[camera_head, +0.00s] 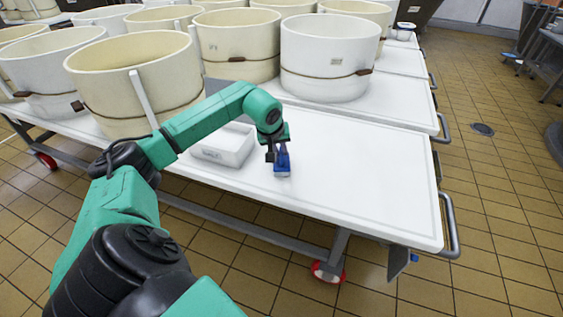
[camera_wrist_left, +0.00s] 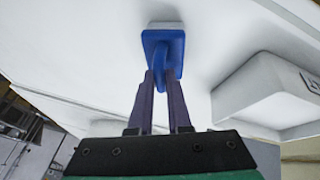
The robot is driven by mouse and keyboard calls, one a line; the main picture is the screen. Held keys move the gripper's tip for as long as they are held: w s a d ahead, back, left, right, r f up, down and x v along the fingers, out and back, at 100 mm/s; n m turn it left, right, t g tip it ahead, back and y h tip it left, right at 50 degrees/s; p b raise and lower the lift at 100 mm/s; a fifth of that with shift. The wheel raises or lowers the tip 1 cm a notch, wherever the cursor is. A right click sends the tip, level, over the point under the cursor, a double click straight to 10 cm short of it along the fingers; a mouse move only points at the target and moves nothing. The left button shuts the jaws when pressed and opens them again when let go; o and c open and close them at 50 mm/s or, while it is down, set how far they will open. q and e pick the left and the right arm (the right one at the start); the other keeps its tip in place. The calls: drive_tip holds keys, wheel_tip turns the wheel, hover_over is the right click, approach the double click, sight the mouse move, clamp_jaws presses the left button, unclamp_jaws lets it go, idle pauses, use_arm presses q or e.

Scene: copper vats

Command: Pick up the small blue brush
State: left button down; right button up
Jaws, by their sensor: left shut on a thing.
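The small blue brush (camera_head: 282,163) is at the white table's near edge in the head view, directly under my left gripper (camera_head: 277,150). In the left wrist view the blue brush (camera_wrist_left: 177,45) shows its flat blue back, with a blue handle between the fingers and a pale strip at its far side. My left gripper (camera_wrist_left: 163,80) is shut on the handle. I cannot tell whether the brush touches the table or is slightly above it. My right gripper is in neither view.
A white box (camera_head: 224,146) stands on the white table (camera_head: 365,180) left of the brush; it also shows in the left wrist view (camera_wrist_left: 262,100). Several large cream tubs (camera_head: 140,85) stand behind. The table is clear to the right. A metal rail (camera_head: 449,225) is at its right end.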

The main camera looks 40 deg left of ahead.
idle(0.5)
use_arm(q)
drive_tip(key=shift+r, duration=0.25)
wheel_tip(320, 180, up, 9)
drive_tip(key=p, duration=0.3)
wheel_tip(320, 180, up, 10)
drive_tip(key=p, duration=0.3)
hover_over(281, 152)
drive_tip(key=shift+r, duration=0.25)
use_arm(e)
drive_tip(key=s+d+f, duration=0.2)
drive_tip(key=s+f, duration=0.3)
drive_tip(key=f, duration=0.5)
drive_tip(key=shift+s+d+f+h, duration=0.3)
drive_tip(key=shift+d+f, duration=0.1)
